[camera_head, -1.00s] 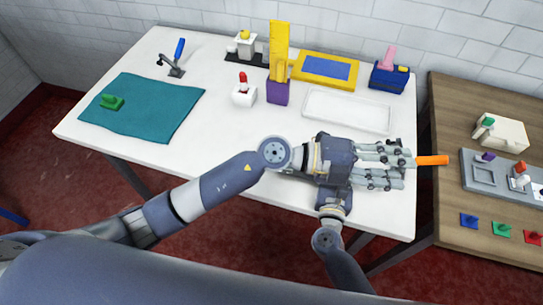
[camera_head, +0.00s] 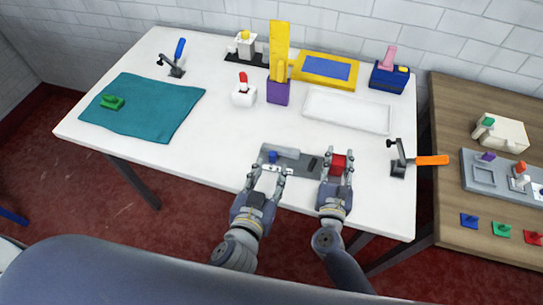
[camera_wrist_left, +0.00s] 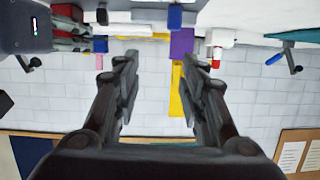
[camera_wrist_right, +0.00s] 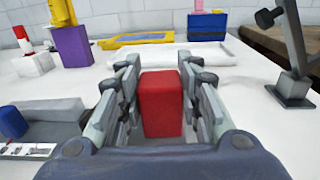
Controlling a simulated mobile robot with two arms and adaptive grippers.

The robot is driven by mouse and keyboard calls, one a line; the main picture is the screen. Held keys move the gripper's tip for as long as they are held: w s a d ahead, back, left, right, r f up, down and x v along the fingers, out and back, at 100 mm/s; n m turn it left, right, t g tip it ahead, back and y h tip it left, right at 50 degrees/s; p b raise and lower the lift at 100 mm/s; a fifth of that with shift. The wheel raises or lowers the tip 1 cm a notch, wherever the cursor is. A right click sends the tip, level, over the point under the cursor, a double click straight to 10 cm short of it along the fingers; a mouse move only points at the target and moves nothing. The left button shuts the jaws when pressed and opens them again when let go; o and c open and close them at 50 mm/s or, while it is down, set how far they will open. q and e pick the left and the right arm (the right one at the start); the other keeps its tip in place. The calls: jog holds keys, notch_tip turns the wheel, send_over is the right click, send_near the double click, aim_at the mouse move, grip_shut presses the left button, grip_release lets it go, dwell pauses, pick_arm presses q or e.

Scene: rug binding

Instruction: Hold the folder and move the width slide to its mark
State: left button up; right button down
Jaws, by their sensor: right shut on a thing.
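The folder, a low grey metal fixture (camera_head: 298,165), lies near the table's front edge. A red block (camera_head: 338,165) stands at its right end. My right gripper (camera_head: 338,163) is shut on the red block, which also sits between the fingers in the right wrist view (camera_wrist_right: 161,104). A blue knob (camera_head: 272,156), apparently on the width slide, is at the fixture's left; it shows in the left wrist view (camera_wrist_left: 175,16) too. My left gripper (camera_head: 266,172) is open just in front of the knob, with nothing between its fingers. The mark cannot be made out.
A toggle clamp with an orange handle (camera_head: 432,160) stands right of the folder. A white tray (camera_head: 347,111), purple holder (camera_head: 278,93) and white block with red knob (camera_head: 243,95) lie behind. Teal cloth (camera_head: 150,115) lies left. A wooden side table (camera_head: 450,110) adjoins at right.

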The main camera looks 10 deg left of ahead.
aim_at(272, 157)
pick_arm(q)
jog(key=shift+n+g+y, duration=0.4)
jog(key=shift+n, duration=0.1)
jog(key=w+f, duration=0.2)
jog(key=w, duration=0.1)
jog(key=w+f, duration=0.2)
jog(key=w, duration=0.1)
jog(key=w+a+f, duration=0.1)
jog(key=w+f, duration=0.1)
jog(key=w, duration=0.1)
jog(key=shift+w+f, duration=0.25)
jog(key=shift+c, duration=0.3)
grip_shut()
